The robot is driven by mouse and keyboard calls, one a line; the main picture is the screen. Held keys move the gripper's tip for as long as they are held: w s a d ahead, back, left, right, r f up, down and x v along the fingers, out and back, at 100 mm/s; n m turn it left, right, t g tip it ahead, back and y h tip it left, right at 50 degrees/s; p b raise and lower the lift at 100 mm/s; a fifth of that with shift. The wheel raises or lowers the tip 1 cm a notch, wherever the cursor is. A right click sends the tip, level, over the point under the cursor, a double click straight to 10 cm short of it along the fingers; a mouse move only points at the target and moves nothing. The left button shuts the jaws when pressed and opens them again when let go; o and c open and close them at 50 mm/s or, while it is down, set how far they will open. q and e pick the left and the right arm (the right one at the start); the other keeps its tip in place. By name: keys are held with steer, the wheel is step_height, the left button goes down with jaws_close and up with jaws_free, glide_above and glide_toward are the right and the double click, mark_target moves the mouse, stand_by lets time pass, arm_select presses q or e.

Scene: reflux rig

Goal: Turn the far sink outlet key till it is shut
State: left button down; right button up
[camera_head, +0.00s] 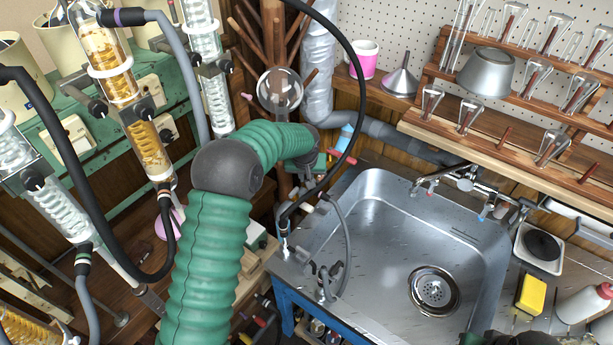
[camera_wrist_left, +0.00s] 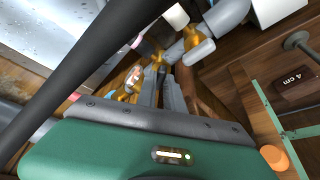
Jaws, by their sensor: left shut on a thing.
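My left gripper (camera_head: 322,162) is at the back left of the sink, mostly hidden behind its own arm in the head view. The left wrist view shows its grey fingers (camera_wrist_left: 166,88) closed together at a small brass-coloured key (camera_wrist_left: 158,58), which seems to be the outlet key. Its turn angle is hard to read. Other brass fittings (camera_wrist_left: 191,38) sit on the grey pipe (camera_wrist_left: 226,17) close by. A red handle-like piece (camera_head: 342,157) shows beside the gripper in the head view. The steel sink (camera_head: 385,235) lies to the right.
A black hose (camera_head: 361,90) arches right beside my left gripper and crosses the wrist view (camera_wrist_left: 85,70). Glass condensers (camera_head: 112,80) stand at left. Taps (camera_head: 465,183) line the sink's back. A yellow sponge (camera_head: 530,294) lies right of the empty basin.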

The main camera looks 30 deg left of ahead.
stand_by(0.3)
arm_select(q)
steer(key=c, duration=1.3)
jaws_free()
steer(key=shift+o, duration=0.2)
steer(key=p+v, duration=0.1)
steer(key=v, duration=1.5)
steer(key=shift+s+r+p, duration=0.2)
steer(key=shift+r+p, duration=0.15)
